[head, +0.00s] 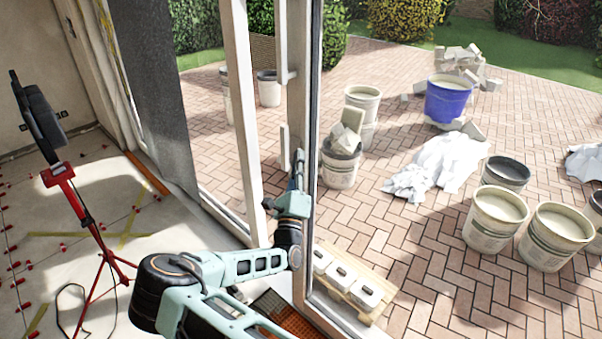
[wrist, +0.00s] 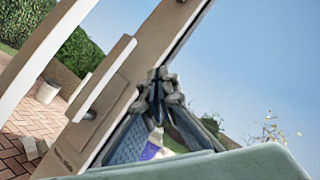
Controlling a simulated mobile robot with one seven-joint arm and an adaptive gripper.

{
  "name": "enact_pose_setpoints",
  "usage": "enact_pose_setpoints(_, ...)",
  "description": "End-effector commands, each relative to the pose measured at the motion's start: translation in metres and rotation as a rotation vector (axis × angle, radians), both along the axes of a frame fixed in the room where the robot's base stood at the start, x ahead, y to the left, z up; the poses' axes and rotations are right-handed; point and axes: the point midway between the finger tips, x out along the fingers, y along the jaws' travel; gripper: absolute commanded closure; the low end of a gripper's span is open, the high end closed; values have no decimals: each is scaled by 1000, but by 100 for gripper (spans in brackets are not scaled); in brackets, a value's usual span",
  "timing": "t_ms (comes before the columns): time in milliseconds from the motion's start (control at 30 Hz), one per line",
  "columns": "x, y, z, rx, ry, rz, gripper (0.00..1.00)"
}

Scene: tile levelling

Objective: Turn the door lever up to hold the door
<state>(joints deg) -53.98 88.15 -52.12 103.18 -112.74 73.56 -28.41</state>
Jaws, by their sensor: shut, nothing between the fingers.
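The pale door lever (head: 284,140) is on the upright of the white door frame (head: 301,100) in the head view. In the wrist view the lever (wrist: 102,80) is a long flat bar running nearly parallel to the frame upright, with a short neck near its lower end. My gripper (head: 298,157) is beside the upright, just right of the lever. In the wrist view my gripper's fingertips (wrist: 160,82) are together and empty, over the upright's edge to the right of the lever. I cannot tell whether they touch the frame.
A red stand (head: 62,180) with a black lamp-like head is on the left floor. White blocks on a pallet (head: 365,309) lie just outside the door.

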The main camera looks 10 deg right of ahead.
Motion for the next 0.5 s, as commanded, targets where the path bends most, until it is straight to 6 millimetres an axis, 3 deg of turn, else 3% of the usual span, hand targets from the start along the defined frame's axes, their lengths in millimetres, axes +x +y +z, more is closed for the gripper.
enact_pose_setpoints(233, -41, 6, -1, -2, 1, 0, 100)
enact_pose_setpoints(500, -58, 8, 1, 0, -1, 0, 100)
